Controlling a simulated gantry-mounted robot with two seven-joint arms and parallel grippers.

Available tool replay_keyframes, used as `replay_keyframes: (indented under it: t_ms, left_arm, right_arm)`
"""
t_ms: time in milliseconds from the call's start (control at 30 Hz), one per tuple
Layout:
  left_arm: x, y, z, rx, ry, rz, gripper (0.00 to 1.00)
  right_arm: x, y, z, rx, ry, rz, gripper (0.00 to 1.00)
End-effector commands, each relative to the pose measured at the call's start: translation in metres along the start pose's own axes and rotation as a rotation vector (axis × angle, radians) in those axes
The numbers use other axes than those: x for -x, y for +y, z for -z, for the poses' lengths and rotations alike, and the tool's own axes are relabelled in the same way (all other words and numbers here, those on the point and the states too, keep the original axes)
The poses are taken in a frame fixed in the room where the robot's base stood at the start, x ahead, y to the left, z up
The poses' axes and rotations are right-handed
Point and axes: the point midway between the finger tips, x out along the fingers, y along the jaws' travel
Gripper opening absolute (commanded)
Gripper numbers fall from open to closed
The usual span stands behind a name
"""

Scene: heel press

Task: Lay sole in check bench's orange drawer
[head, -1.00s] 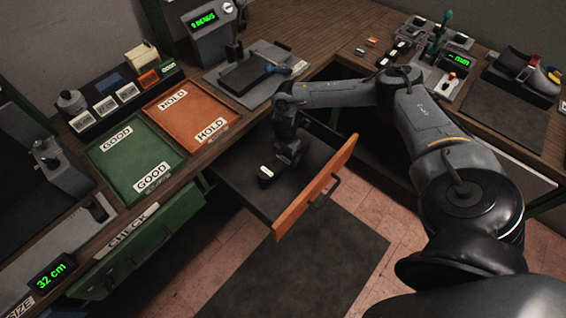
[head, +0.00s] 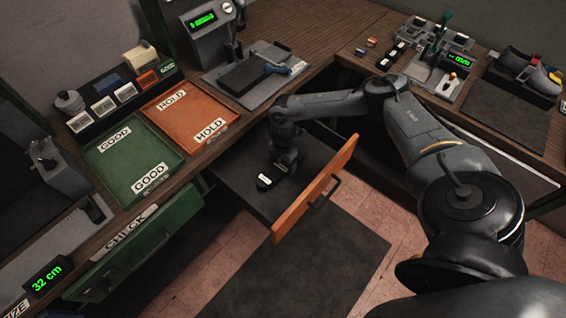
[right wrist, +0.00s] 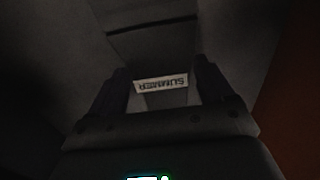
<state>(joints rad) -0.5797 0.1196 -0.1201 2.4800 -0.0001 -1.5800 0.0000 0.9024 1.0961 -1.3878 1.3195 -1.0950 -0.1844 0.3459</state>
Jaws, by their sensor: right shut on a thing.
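The orange drawer (head: 318,190) of the check bench stands pulled out, with its dark floor showing. My right gripper (head: 278,171) reaches down into it, near the drawer's middle. It is shut on the sole (head: 264,184), a small dark piece with a white label. In the right wrist view the sole's label (right wrist: 161,85) reads "SUMMER" upside down between the two dark fingers. The rest of the sole is lost in shadow, and I cannot tell whether it touches the drawer floor. My left gripper is not in view.
Green GOOD (head: 128,165) and orange HOLD (head: 190,117) trays lie on the bench above. The orange drawer's front panel rises close to the right of my gripper.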

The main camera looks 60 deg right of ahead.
Motion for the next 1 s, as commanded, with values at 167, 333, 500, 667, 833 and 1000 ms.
replay_keyframes:
  t_ms: [167, 333, 500, 667, 833, 1000]
  left_arm:
    - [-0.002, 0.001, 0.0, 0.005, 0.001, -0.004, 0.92]
    - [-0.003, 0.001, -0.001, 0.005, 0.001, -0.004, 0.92]
    - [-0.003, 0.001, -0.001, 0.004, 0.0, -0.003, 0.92]
    - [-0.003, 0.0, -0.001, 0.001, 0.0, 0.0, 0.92]
    - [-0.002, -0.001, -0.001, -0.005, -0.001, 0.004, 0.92]
    - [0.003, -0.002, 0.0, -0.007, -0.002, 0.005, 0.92]
  right_arm:
    - [-0.006, 0.0, 0.001, 0.001, 0.0, 0.0, 0.44]
    - [-0.01, 0.0, 0.001, 0.0, 0.0, -0.001, 0.44]
    - [-0.01, 0.0, 0.0, 0.0, 0.0, 0.0, 0.93]
    - [-0.009, 0.0, 0.0, 0.0, 0.0, 0.0, 1.0]
    - [-0.007, 0.0, 0.0, 0.0, 0.0, -0.001, 1.0]
    - [0.008, 0.001, -0.001, -0.001, 0.0, -0.002, 1.0]
